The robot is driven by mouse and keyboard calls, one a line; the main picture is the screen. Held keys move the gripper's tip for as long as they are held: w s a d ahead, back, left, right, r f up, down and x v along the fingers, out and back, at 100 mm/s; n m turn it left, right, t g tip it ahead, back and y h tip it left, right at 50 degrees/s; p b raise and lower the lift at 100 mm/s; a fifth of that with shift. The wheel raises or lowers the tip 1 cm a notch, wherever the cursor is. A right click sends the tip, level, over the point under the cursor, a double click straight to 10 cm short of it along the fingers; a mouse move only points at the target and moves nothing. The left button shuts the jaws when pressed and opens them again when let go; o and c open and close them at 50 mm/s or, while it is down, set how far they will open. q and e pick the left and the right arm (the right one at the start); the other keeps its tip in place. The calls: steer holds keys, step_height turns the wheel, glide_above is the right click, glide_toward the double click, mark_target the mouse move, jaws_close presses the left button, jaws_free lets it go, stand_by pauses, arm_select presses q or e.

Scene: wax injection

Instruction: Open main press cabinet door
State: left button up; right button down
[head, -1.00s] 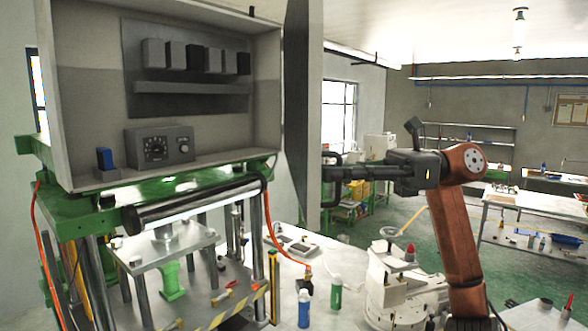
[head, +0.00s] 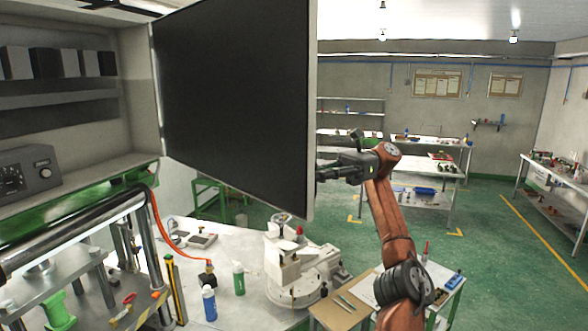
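The main press cabinet (head: 140,90) is at the left of the head view, its front uncovered and its inside showing. Its door (head: 235,95) stands wide open, swung out to the right, with its dark inner face toward me. My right gripper (head: 322,173) is at the door's free outer edge, low down, reaching in from the right. Its fingertips meet or pass behind the edge, so I cannot tell whether they grip anything. No handle shows. My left gripper is not in view.
Below the door, a white table (head: 200,265) bears a white machine (head: 292,270), a blue bottle (head: 209,303) and a green bottle (head: 239,278). Green floor (head: 490,260) is clear at the right.

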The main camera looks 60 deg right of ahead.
steer(key=shift+d+f, duration=0.15)
steer(key=shift+d, duration=0.4)
steer(key=c, duration=2.5)
jaws_free()
steer(key=shift+o, duration=0.8)
steer(key=shift+s+d, duration=0.1)
steer(key=shift+s, duration=0.05)
